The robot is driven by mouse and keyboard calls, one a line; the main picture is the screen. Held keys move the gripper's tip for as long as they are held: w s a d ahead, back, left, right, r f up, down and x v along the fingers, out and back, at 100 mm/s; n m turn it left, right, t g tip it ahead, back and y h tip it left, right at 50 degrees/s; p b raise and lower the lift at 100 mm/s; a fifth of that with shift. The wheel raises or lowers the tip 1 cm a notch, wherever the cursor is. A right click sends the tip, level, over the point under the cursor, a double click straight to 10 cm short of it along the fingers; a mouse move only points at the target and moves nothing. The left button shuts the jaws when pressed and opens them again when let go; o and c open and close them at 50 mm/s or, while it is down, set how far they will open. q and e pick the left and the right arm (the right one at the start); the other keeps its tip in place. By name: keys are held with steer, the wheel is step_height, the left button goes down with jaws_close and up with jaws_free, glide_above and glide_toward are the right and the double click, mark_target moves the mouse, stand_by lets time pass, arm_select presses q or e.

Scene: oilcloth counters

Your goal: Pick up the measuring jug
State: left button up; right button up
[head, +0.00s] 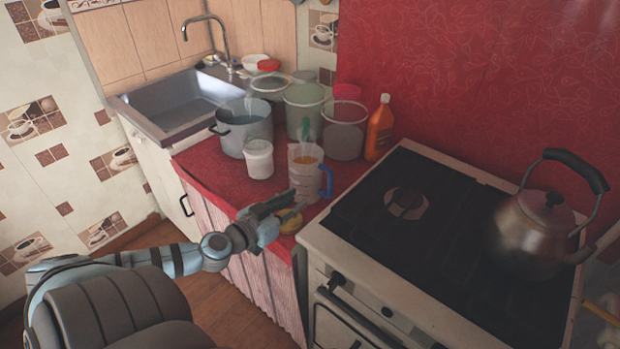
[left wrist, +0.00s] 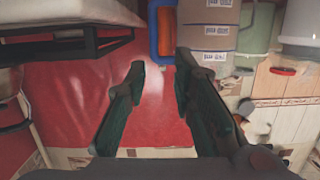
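The measuring jug (head: 305,172) stands upright on the red counter, near its front edge beside the stove. It is clear, holds something orange-brown and has a blue handle on its stove side. In the left wrist view the jug (left wrist: 208,35) is cut off at the top, with pale label-like marks on it and the blue handle at its left. My left gripper (head: 283,208) is at the counter's front edge, just in front of the jug and apart from it. In the left wrist view the gripper (left wrist: 160,62) is open, with nothing between its fingers. My right gripper is not in view.
A white tub (head: 259,160) and a grey pot (head: 244,130) stand left of the jug. Clear buckets (head: 345,132) and an orange bottle (head: 379,130) stand behind it. The stove (head: 430,230) with a kettle (head: 540,230) is right.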

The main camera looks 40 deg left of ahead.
arm_select(q)
steer(key=p, duration=0.6)
glide_toward(329, 184)
steer(key=w, duration=0.3)
steer(key=shift+h, duration=0.3)
steer(key=w+f, duration=0.1)
steer(key=w, duration=0.1)
steer(key=w+b, duration=0.1)
steer(key=w, duration=0.2)
steer(key=w+f, duration=0.1)
steer(key=w, duration=0.1)
steer(key=shift+w+a+f+b, duration=0.2)
steer(key=shift+a+f+b, duration=0.1)
steer(key=shift+b, duration=0.1)
steer(key=shift+w, duration=0.1)
steer(key=shift+r, duration=0.1)
jaws_close()
steer(key=shift+r, duration=0.1)
